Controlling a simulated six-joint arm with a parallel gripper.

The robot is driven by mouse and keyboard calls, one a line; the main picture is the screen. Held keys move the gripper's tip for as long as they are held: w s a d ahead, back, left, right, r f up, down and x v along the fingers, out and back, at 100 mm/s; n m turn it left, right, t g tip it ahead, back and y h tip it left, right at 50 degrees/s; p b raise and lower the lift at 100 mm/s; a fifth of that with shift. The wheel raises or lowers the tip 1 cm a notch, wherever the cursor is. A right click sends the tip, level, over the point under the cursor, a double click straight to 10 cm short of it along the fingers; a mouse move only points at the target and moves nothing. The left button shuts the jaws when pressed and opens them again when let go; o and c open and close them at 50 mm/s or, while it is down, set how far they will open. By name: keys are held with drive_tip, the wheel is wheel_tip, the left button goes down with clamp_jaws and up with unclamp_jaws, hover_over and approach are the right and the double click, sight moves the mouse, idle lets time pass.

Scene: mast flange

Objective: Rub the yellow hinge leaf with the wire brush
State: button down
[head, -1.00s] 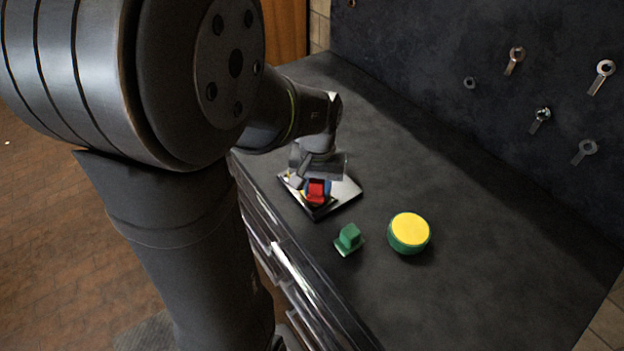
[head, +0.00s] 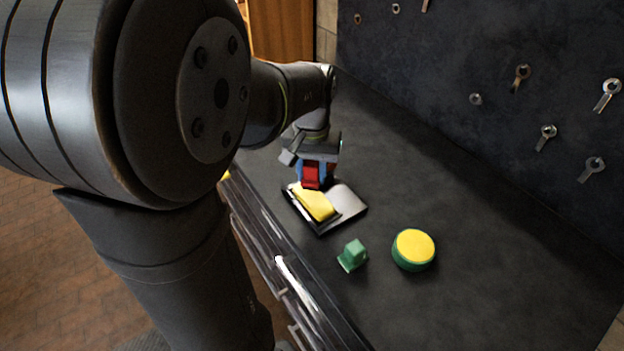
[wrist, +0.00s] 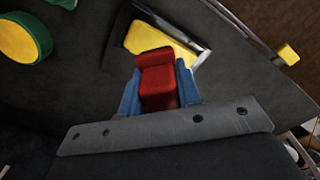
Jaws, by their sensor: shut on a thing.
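My gripper (head: 314,170) is shut on a red block-shaped piece, which I take to be the wire brush (head: 311,178). In the wrist view the red piece (wrist: 158,82) sits between the two blue fingers; any bristles are hidden. The yellow hinge leaf (head: 317,204) lies on a dark and silver metal plate (head: 349,199) on the bench. The leaf also shows in the wrist view (wrist: 150,38), just beyond the red piece. In the head view the brush is at the leaf's far end; I cannot tell whether they touch.
A green block on a small base (head: 352,255) and a green round tub with a yellow top (head: 413,250) stand to the right of the plate. A small yellow thing (wrist: 288,54) is near the bench edge. Tools hang on the dark back wall. The bench's right side is clear.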

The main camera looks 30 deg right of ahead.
drive_tip(key=shift+r, duration=1)
drive_tip(key=w+a+f+n, duration=0.9)
drive_tip(key=w+a+f, duration=1.3)
drive_tip(key=a+f, duration=0.3)
drive_tip(key=a, duration=0.5)
drive_tip(key=shift+s+a+f, duration=0.2)
drive_tip(key=shift+s+f, duration=0.1)
drive_tip(key=shift+f, duration=0.05)
